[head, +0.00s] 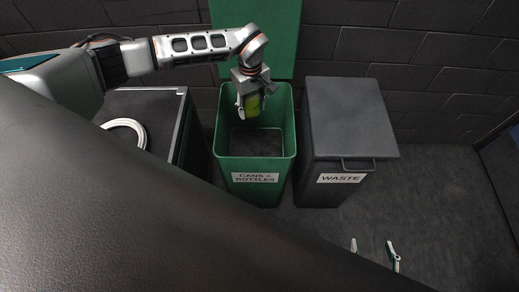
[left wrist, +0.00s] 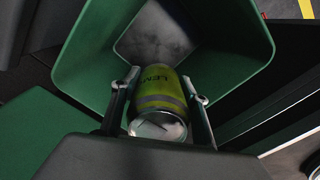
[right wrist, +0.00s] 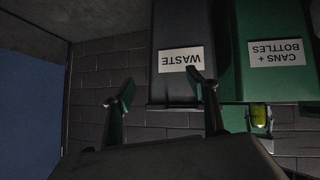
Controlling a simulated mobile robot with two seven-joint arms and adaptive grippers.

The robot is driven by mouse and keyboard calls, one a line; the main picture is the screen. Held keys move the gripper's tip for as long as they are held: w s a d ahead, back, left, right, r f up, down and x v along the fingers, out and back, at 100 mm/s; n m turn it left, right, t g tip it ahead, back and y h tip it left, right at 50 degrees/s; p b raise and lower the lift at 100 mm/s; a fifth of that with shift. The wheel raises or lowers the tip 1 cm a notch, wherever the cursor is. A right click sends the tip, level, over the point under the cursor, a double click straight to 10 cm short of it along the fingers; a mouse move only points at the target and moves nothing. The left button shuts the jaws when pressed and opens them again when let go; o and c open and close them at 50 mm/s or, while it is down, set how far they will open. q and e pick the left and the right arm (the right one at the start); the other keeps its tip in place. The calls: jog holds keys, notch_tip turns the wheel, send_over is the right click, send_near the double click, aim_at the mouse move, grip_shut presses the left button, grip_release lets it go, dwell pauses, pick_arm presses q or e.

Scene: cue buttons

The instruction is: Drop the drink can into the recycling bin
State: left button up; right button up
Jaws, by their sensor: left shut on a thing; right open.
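The drink can (head: 253,104) is yellow-green with a silver end. My left gripper (head: 251,107) is shut on it and holds it over the open mouth of the green recycling bin (head: 256,164), labelled "CANS + BOTTLES". In the left wrist view the can (left wrist: 160,95) sits between the two fingers, with the bin's inside (left wrist: 235,50) beyond it. The bin's green lid (head: 270,35) stands raised at the back. My right gripper (head: 374,250) is open and empty, low at the front right; in the right wrist view its fingers (right wrist: 165,95) are apart.
A grey bin (head: 348,125) labelled "WASTE", its lid shut, stands right of the green bin. A dark cabinet (head: 183,135) with a white coiled ring (head: 127,124) on top stands to the left. A dark brick wall (head: 430,50) is behind. Floor (head: 450,200) at right is clear.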

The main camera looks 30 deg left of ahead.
pick_arm(q)
notch_tip(320, 180, down, 4)
jog(key=shift+s+b, duration=0.15)
jog(key=shift+b, duration=0.75)
jog(key=shift+f, duration=0.4)
jog(key=shift+b, duration=0.35)
pick_arm(e)
jog(key=shift+w+a+f, duration=0.1)
jog(key=shift+w+a, duration=0.05)
jog(key=shift+w, duration=0.45)
pick_arm(q)
jog(key=o, duration=0.8)
jog(key=shift+o, duration=0.2)
pick_arm(e)
jog(key=shift+s+f, duration=0.2)
jog(key=shift+s, duration=0.05)
jog(key=shift+a, duration=0.1)
pick_arm(q)
jog(key=shift+r, duration=0.1)
notch_tip(320, 180, up, 12)
jog(key=shift+f, duration=0.1)
